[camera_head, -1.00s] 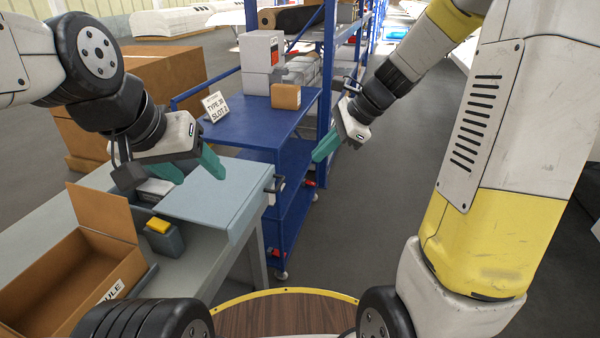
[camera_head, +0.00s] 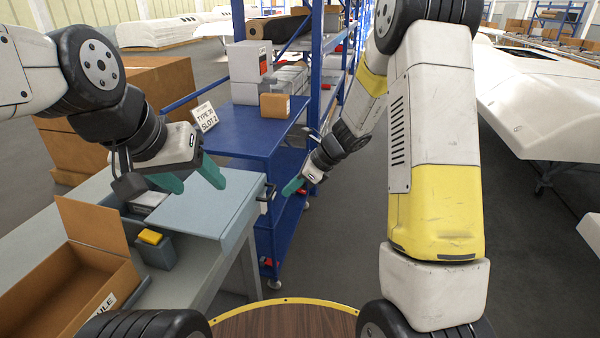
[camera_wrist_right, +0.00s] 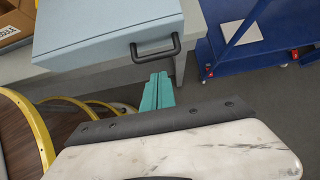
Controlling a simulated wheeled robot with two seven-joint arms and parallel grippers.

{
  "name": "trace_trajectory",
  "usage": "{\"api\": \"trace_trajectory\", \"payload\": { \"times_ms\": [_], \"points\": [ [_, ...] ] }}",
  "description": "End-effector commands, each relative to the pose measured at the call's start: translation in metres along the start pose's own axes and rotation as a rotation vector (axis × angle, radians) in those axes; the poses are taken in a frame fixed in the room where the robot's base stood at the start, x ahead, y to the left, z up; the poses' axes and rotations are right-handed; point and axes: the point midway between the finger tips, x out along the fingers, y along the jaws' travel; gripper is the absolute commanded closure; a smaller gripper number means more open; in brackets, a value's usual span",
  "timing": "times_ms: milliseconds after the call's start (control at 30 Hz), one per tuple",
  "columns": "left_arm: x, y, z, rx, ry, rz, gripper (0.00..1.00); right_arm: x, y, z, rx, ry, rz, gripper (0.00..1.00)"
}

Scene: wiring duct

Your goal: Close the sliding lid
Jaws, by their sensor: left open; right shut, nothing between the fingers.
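The sliding lid (camera_head: 205,208) is a flat light blue-grey panel with a deep front face, at the end of the grey bench. Its black bar handle (camera_head: 267,196) is on the side facing my right arm. In the right wrist view the lid (camera_wrist_right: 100,30) fills the upper left, with the handle (camera_wrist_right: 156,52) on its front face. My right gripper (camera_head: 291,187) is shut and empty, just outside the handle; its green fingers (camera_wrist_right: 157,92) appear just below the handle, seemingly apart from it. My left gripper (camera_head: 192,180) is open over the lid's far part, and contact is unclear.
An open cardboard box (camera_head: 72,280) and a small grey bin (camera_head: 157,253) with a yellow item stand on the bench, left of the lid. A blue cart (camera_head: 240,130) with boxes and a sign stands behind.

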Motion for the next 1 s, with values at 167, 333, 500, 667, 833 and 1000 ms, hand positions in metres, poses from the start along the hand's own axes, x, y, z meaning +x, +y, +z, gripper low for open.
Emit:
{"api": "trace_trajectory", "payload": {
  "times_ms": [167, 333, 500, 667, 833, 1000],
  "points": [
    [0.000, 0.000, 0.000, 0.000, 0.000, 0.000, 0.39, 0.015, 0.001, 0.013, -0.003, 0.001, 0.002, 1.00],
    [0.000, 0.000, 0.000, 0.000, 0.000, 0.000, 0.39, 0.019, 0.000, 0.017, -0.001, 0.000, 0.000, 1.00],
    [0.000, 0.000, 0.000, 0.000, 0.000, 0.000, 0.39, 0.019, 0.000, 0.017, -0.001, 0.000, 0.000, 1.00],
    [0.000, 0.000, 0.000, 0.000, 0.000, 0.000, 0.39, 0.020, 0.000, 0.018, -0.001, 0.000, 0.000, 1.00],
    [0.000, 0.000, 0.000, 0.000, 0.000, 0.000, 0.39, 0.030, 0.001, 0.029, -0.005, 0.000, 0.002, 1.00],
    [0.000, 0.000, 0.000, 0.000, 0.000, 0.000, 0.39, 0.054, 0.002, 0.058, -0.007, 0.000, 0.004, 1.00]
  ]
}}
